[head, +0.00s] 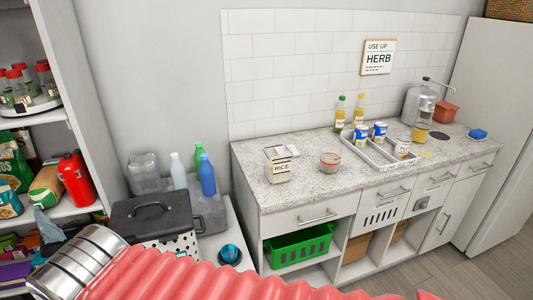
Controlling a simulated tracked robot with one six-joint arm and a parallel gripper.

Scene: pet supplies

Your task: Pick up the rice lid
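A pale square canister labelled RICE (279,171) stands on the speckled counter (305,187), near its left end. A small pale flat piece (292,150) shows at the canister's top right. It may be the rice lid, but I cannot tell whether it rests on the canister or lies behind it. My gripper is not in view, so its distance to the canister does not show. A pink ribbed part, likely my arm's cover, crosses the bottom of the view.
A small round tub (330,162) stands right of the canister. A grey divided tray (376,153) with cans is farther right, with bottles (340,113) behind. A metal dispenser (417,103) stands at the back right. Counter in front of the tub is clear. Shelves stand left.

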